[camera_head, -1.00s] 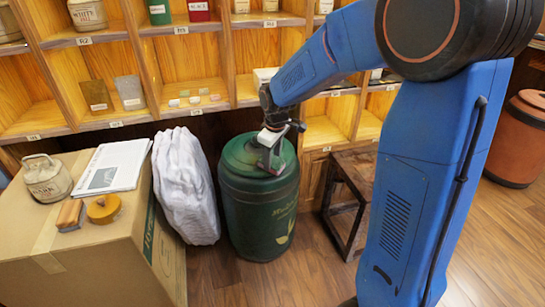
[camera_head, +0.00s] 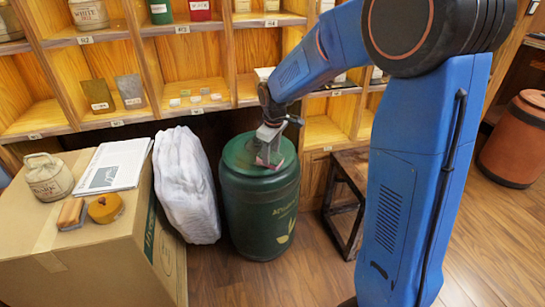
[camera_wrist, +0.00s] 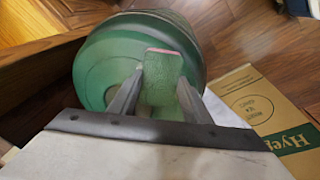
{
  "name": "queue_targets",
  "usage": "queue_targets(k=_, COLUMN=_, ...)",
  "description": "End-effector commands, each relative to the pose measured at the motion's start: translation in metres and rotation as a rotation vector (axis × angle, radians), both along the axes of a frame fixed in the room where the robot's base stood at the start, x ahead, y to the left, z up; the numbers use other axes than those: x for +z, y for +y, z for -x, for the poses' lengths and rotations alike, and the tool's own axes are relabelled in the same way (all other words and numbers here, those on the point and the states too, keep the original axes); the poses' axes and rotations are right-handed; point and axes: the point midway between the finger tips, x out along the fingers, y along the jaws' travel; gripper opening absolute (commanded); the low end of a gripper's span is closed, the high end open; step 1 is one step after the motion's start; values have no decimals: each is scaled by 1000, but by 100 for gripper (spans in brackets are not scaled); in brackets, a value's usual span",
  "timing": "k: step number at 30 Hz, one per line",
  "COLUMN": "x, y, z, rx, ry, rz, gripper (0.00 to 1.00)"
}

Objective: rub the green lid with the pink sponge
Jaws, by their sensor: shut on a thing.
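The green lid (camera_head: 238,152) tops a dark green drum (camera_head: 258,210) standing on the floor; it also shows in the wrist view (camera_wrist: 98,70). My gripper (camera_head: 269,150) is over the right part of the lid, pointing down. In the wrist view my gripper (camera_wrist: 161,88) is shut on the sponge (camera_wrist: 162,80), one finger on each side. The sponge shows a greenish broad face and a pink far edge. In the head view the sponge (camera_head: 264,161) is at the lid's surface; I cannot tell whether it presses on it.
A white cloth-like bundle (camera_head: 187,180) stands left of the drum. A cardboard box (camera_head: 95,262) further left carries a jar, a paper and two small things. A dark wooden stool (camera_head: 352,165) is on the right. Wooden shelves (camera_head: 190,62) stand behind.

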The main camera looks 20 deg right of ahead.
Motion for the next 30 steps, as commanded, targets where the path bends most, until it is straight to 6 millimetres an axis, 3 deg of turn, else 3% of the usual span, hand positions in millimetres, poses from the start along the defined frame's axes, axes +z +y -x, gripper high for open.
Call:
queue_targets(k=20, x=4, y=1, z=-35, rx=0, ry=0, rz=0, gripper=26)
queue_targets(k=30, x=6, y=12, z=-36, rx=1, ry=-1, rz=0, gripper=23)
